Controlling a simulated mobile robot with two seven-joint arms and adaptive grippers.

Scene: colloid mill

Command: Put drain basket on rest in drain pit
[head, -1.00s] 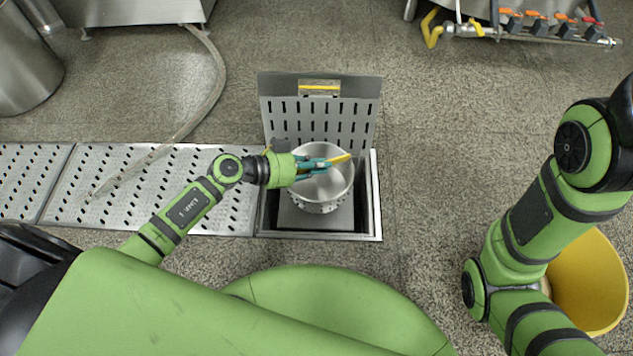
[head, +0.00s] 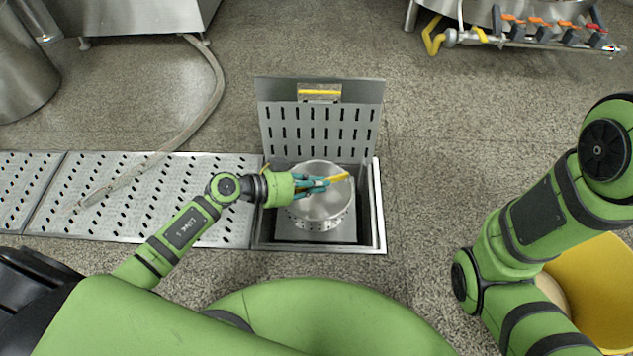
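The drain basket (head: 318,214), a round silvery metal pan with a perforated side, is inside the open drain pit (head: 378,215). My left gripper (head: 312,184) reaches in from the left over the basket's top, with its teal fingers closed around the yellow handle (head: 340,177). The basket looks upright, below the floor-level rim. Its underside and the rest are hidden, so I cannot tell whether it touches the rest. My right gripper is out of view; only my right arm shows.
A slotted drain cover (head: 318,128) stands raised behind the pit. Perforated floor grating (head: 145,190) runs to the left, with a hose (head: 190,130) across it. A yellow bucket (head: 600,290) stands at right. The floor right of the pit is clear.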

